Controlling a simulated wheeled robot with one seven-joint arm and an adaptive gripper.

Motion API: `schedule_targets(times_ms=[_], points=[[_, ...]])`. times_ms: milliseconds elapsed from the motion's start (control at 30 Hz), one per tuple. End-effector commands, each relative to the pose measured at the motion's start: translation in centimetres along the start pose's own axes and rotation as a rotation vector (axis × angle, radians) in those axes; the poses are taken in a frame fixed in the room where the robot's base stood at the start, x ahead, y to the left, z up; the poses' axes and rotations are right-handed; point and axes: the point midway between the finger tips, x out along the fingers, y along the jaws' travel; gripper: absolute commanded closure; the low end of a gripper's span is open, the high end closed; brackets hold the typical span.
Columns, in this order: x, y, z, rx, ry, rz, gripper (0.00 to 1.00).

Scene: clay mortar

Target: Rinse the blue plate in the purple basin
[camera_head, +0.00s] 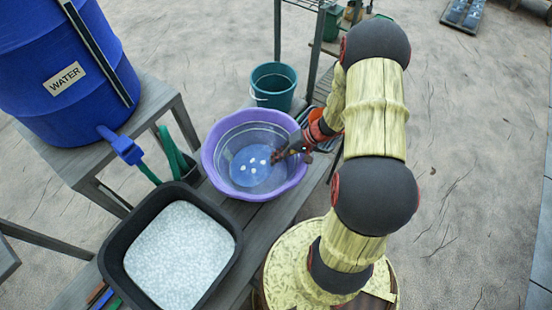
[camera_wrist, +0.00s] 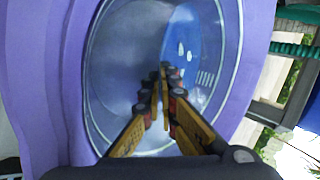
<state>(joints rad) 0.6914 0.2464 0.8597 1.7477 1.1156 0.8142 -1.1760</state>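The purple basin (camera_head: 212,160) stands on the grey bench with a clear, water-like surface inside. The blue plate (camera_head: 240,172), with white spots, is inside the basin, and its outline is blurred there. It also shows in the wrist view (camera_wrist: 203,40) as a tilted blue shape reaching down to the fingertips. My gripper (camera_head: 277,157) reaches into the basin from the right. In the wrist view its fingers (camera_wrist: 163,75) converge at the plate's near edge and look shut on it. The exact contact is small and partly hidden by the fingers.
A black tub (camera_head: 118,240) of pale grains stands at the front left. A blue water barrel (camera_head: 60,110) with a tap stands on a raised stand at the left. A green bucket (camera_head: 273,92) is behind the basin. A metal rack (camera_head: 318,45) rises behind it.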

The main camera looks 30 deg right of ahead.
Motion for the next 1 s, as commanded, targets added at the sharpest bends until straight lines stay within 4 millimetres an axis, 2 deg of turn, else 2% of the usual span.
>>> schedule_targets(times_ms=[567, 1000], points=[[0.3, 0.2, 0.0, 0.000, 0.000, 0.000, 1.00], [1.0, -0.7, 0.5, 0.000, 0.000, 0.000, 1.00]])
